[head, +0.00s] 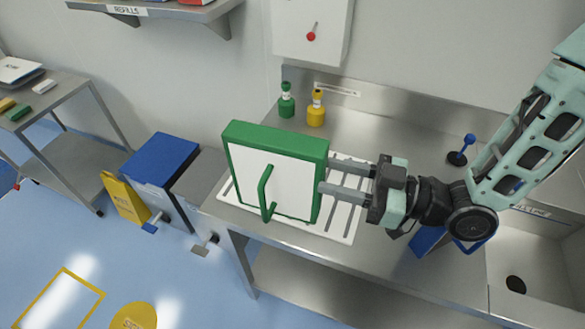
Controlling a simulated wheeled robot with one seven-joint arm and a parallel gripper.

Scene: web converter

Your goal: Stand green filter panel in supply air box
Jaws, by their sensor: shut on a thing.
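The green filter panel (290,182) has a green frame, a white face and a green handle on the side towards me. It is upright over the left part of a steel bench. My gripper (324,174) reaches in from the right and is shut on the panel's right edge; the exact contact is partly hidden. Behind and below the panel is a white slotted rack (345,225), partly covered by it. I cannot tell whether the panel touches the rack. No box that I can identify as the supply air box is in view.
Green (286,106) and yellow (316,115) bottles stand behind the panel. A blue-handled tool (462,152) and a sink (530,260) are to the right. A white wall box (312,30) with a red-knobbed lever hangs above. Bins (160,165) and a yellow floor sign (125,198) stand left.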

